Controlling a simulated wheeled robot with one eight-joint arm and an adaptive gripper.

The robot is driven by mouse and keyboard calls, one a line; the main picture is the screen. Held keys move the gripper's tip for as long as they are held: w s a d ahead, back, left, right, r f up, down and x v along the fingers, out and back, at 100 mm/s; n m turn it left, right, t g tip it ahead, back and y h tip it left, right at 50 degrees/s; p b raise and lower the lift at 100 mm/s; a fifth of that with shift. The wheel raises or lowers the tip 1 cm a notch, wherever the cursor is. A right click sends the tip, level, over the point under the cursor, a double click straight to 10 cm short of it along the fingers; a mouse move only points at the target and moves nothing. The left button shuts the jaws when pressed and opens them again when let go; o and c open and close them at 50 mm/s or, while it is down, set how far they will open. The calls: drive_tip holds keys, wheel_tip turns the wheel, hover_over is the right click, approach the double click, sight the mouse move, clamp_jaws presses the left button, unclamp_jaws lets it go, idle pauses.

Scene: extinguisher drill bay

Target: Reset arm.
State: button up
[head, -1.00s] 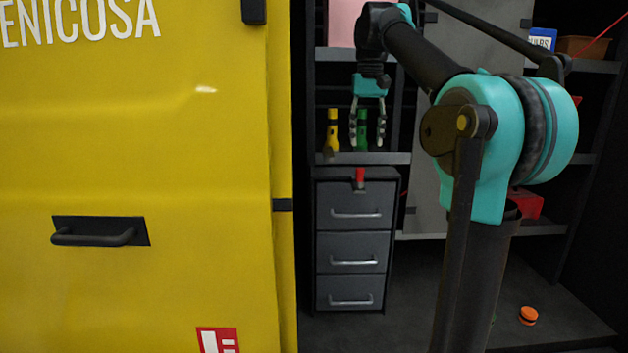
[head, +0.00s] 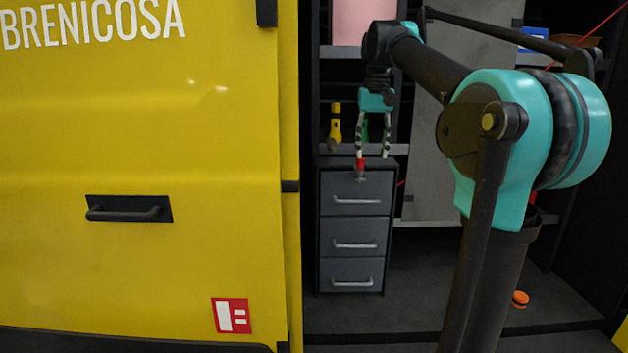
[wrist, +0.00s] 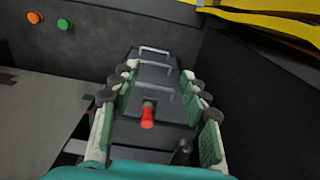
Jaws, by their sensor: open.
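My gripper (head: 373,152) hangs pointing down at the end of my raised arm, with its teal palm above and its fingers spread. It is open and empty. In the head view its fingertips overlap the front edge of the shelf and the top of the grey drawer cabinet (head: 354,222). In the wrist view the open fingers of my gripper (wrist: 160,90) frame the cabinet below. A small red object (wrist: 147,117) stands on the cabinet top between the fingers in that view. It also shows in the head view (head: 360,164) beside the left fingertip. I cannot tell whether they touch.
A yellow van side (head: 150,260) fills the left. A yellow flashlight (head: 335,125) stands on the shelf (head: 400,149), with a green object (head: 365,130) partly hidden behind my gripper. An orange disc (head: 520,299) lies on the floor at right. The floor right of the cabinet looks mostly clear.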

drive_tip(key=s+d+f+t, duration=0.1)
drive_tip(key=s+f, duration=0.2)
drive_tip(key=f, duration=0.7)
drive_tip(key=s+d+f+t, duration=0.1)
drive_tip(key=s+f, duration=0.1)
drive_tip(key=f, duration=0.9)
drive_tip(key=s+d+f+t, duration=0.1)
drive_tip(key=s+f, duration=1.6)
drive_tip(key=f, duration=0.3)
drive_tip(key=shift+s+d+f+t, duration=0.15)
drive_tip(key=shift+d+f+t, duration=0.2)
drive_tip(key=shift+t, duration=0.05)
